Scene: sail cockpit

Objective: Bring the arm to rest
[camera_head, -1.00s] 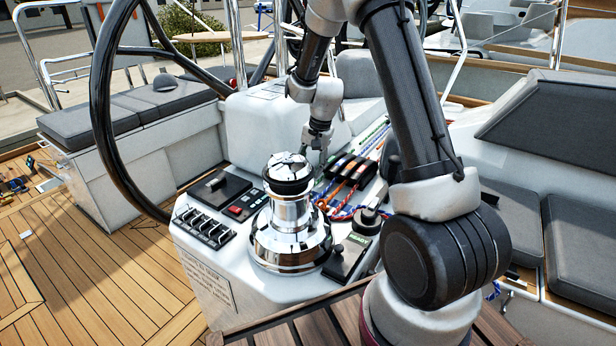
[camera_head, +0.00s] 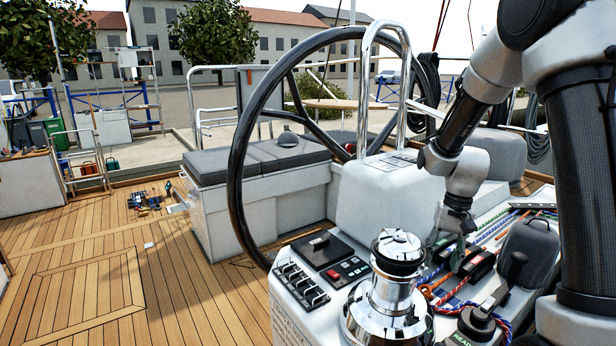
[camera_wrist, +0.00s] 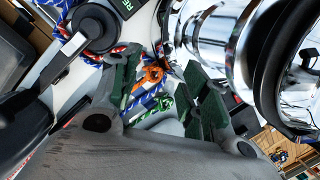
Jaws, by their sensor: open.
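My gripper (camera_head: 452,232) hangs from my arm over the white cockpit console, just behind the chrome winch (camera_head: 388,290) and close to the rope clutches (camera_head: 478,262). In the wrist view my gripper (camera_wrist: 162,95) has its two green-padded fingers apart, with nothing held between them. Behind the gap show an orange rope (camera_wrist: 150,76) and blue and green ropes. The winch also shows at the upper right of the wrist view (camera_wrist: 205,30). My arm is bent, with its upper links at the right of the head view. I cannot tell whether the fingertips touch anything.
A black steering wheel (camera_head: 236,170) stands left of the console. Switches (camera_head: 300,283) and a dark panel with red buttons (camera_head: 345,271) lie beside the winch. A cushioned bench (camera_head: 262,158) is behind the wheel. The teak deck (camera_head: 130,270) at left is mostly open.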

